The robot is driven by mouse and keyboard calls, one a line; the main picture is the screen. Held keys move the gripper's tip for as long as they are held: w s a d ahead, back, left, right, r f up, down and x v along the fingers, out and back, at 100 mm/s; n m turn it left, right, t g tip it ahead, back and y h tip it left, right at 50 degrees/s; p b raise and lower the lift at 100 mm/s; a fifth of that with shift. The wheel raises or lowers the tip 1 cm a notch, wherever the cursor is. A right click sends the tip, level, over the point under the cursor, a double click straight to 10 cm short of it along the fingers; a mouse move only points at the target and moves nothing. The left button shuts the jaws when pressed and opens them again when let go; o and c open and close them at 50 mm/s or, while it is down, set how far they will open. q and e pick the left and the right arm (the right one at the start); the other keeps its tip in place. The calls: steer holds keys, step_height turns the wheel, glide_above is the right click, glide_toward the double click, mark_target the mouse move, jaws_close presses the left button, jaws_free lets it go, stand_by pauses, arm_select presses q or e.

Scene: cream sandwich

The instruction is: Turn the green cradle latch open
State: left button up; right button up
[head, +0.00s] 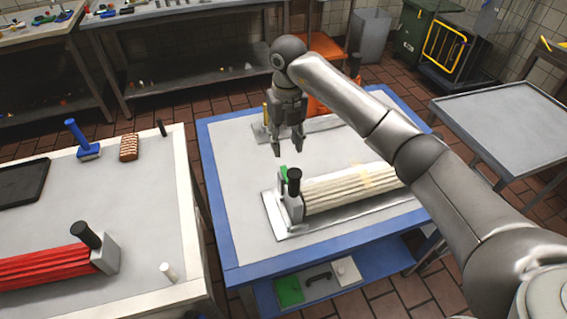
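The green latch (284,173) is a small green piece at the left end of a metal cradle (291,209). The cradle lies on a blue-edged table and holds a cream ribbed bundle (345,189). A black knob (294,182) stands upright beside the latch and partly hides it. My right gripper (288,150) points down above and just behind the latch, apart from it as far as I can see. Its two fingers are spread with nothing between them. My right arm covers the right part of the bundle. My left gripper is not in view.
A white table (135,200) on the left holds a red ribbed bundle (48,267) with a black knob, a blue-handled tool (82,140) and a brown block (128,147). Another metal plate lies behind my gripper. The left part of the blue-edged table (232,190) is clear.

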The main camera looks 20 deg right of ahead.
mark_target(287, 174)
step_height(287, 174, down, 10)
steer(key=p, duration=0.2)
steer(key=shift+s+d+r+p, duration=0.1)
steer(key=shift+d+r+p, duration=0.05)
steer(key=shift+r+p, duration=0.15)
steer(key=shift+f, duration=0.6)
jaws_close()
